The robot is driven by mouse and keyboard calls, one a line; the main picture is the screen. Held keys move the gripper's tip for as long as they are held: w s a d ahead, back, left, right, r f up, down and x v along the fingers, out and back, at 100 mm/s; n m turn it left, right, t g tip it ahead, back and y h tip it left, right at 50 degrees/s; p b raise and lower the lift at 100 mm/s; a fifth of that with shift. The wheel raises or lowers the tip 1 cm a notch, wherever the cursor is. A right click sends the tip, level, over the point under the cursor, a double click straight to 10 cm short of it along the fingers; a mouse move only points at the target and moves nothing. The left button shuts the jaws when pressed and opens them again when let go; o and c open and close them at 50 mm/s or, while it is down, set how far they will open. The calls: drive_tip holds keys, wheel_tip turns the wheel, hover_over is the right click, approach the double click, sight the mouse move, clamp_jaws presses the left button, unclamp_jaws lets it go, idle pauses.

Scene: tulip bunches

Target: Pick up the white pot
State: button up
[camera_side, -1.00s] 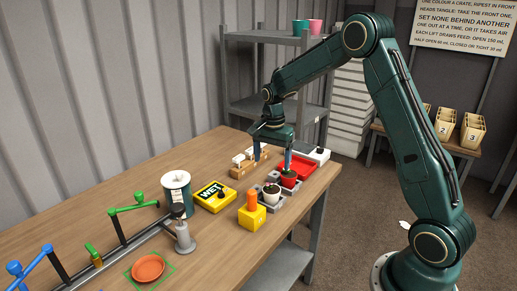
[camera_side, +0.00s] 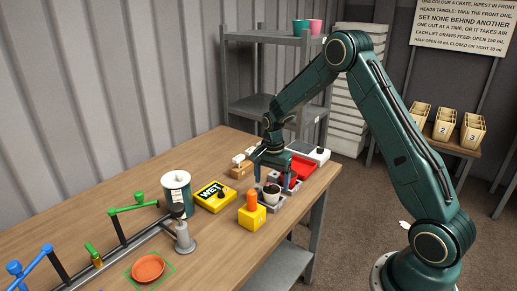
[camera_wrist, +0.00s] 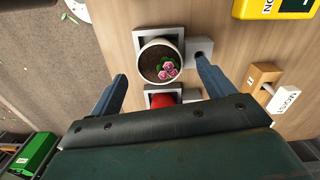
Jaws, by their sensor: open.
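The white pot (camera_side: 271,197) stands upright in a grey holder (camera_side: 284,200) near the table's front edge. In the wrist view the white pot (camera_wrist: 152,58) shows from above, with dark soil and pink blooms. My gripper (camera_side: 274,177) is open and empty, low over the holder. In the wrist view the fingers of my gripper (camera_wrist: 160,70) are spread left and right of the white pot, with gaps on both sides. Whether the fingertips are level with its rim I cannot tell.
A red pot (camera_wrist: 165,100) sits close beside the white pot, partly hidden by my gripper. A yellow block with an orange peg (camera_side: 251,214) stands nearby at the left.

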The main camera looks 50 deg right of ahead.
sight(272, 189)
drive_tip(key=shift+f, duration=1.6)
drive_tip(key=c, duration=1.1)
drive_tip(key=shift+r, duration=0.1)
wheel_tip(272, 189, up, 20)
drive_tip(key=shift+f, duration=0.1)
